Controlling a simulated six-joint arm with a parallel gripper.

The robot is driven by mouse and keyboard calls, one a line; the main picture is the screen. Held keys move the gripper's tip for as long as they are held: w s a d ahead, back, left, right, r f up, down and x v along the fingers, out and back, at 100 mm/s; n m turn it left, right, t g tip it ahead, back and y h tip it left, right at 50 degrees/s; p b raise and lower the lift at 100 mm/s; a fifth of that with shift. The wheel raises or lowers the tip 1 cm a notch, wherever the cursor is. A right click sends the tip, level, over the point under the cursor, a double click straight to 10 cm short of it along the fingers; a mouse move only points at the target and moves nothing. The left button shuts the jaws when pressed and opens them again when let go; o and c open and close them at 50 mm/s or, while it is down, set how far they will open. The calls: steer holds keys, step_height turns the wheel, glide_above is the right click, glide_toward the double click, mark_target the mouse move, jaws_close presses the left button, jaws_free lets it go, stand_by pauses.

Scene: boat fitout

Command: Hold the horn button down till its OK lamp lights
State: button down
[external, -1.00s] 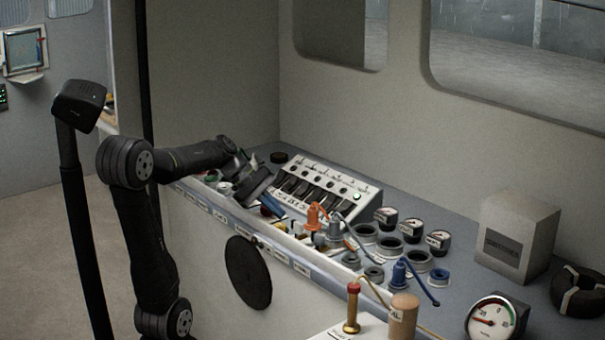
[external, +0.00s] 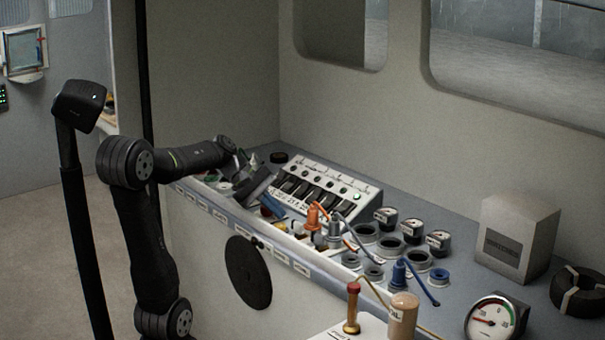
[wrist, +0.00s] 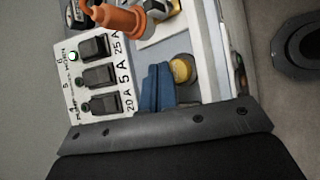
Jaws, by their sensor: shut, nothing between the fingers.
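A round yellow button (wrist: 181,70), which I take for the horn button, sits on the console beside the switch panel. It also shows in the external view (external: 282,227). My gripper (wrist: 155,88) is shut and empty, its blue fingertips close beside the yellow button in the wrist view. In the external view my gripper (external: 272,206) is low over the console's front strip. I cannot tell whether the tips touch anything.
The white switch panel (external: 366,191) with black rockers stands behind my gripper. An orange plug (external: 314,216) and a grey plug (external: 335,230) with cables stand close on its right. Gauges (external: 386,216) and grey rings (external: 390,247) lie farther right.

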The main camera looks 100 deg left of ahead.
mark_target(276, 224)
stand_by(0.4)
steer(key=shift+f, duration=0.4)
steer(key=shift+f, duration=0.5)
stand_by(0.5)
stand_by(2.9)
steer(key=shift+r, duration=0.9)
steer(key=shift+r, duration=2.55)
steer(key=shift+f, duration=0.1)
